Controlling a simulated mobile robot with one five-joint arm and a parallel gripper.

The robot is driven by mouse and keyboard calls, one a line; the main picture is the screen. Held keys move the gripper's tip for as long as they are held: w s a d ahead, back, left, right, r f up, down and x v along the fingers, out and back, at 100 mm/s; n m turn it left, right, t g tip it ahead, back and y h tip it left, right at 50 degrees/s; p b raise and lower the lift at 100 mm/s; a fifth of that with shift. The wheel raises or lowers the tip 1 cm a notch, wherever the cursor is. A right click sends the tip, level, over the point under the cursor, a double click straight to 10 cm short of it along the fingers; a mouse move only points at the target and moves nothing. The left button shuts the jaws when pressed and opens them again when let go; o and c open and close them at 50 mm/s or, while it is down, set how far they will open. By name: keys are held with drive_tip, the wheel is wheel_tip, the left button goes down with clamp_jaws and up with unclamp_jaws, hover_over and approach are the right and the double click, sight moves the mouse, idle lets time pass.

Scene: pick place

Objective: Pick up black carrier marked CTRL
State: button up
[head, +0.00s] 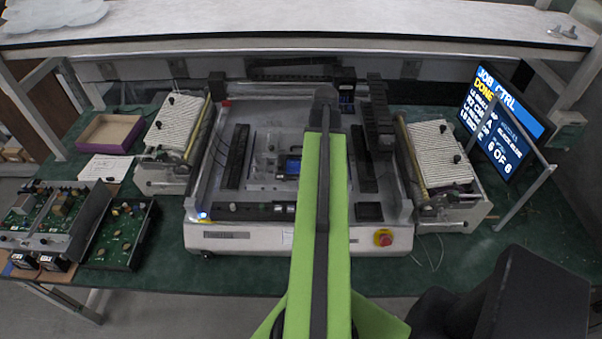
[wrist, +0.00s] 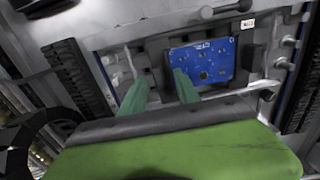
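A blue circuit board (wrist: 203,63) sits in the machine fixture in the wrist view, with dark edging at its left side. It also shows as a small blue patch in the head view (head: 292,166), left of my green arm. I cannot tell whether the dark edging is the black carrier, and I can read no CTRL mark on it. A small white label (wrist: 249,23) above the board is too small to read. My gripper (wrist: 160,88) has two green fingers spread apart. The right finger overlaps the board's left edge in the picture; contact cannot be told.
The white machine (head: 250,238) has dark rails around its bed. Ribbed white units (head: 174,122) (head: 432,150) flank it. A screen (head: 502,122) at right reads JOB CTRL, DONE. A purple-edged tray (head: 110,133) and green boards (head: 118,235) lie at left. A shelf (head: 300,22) spans the back.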

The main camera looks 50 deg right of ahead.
drive_tip(key=shift+f, duration=0.2)
drive_tip(key=shift+c, duration=0.2)
clamp_jaws()
drive_tip(key=shift+p, duration=0.3)
wheel_tip(320, 180, up, 4)
drive_tip(key=p, duration=0.4)
drive_tip(key=shift+r, duration=0.25)
drive_tip(key=s+d+r+p, duration=0.4)
drive_tip(key=s+r+p, duration=0.2)
drive_tip(key=s, duration=0.5)
drive_tip(key=shift+r+p, duration=0.25)
drive_tip(key=shift+p, duration=0.15)
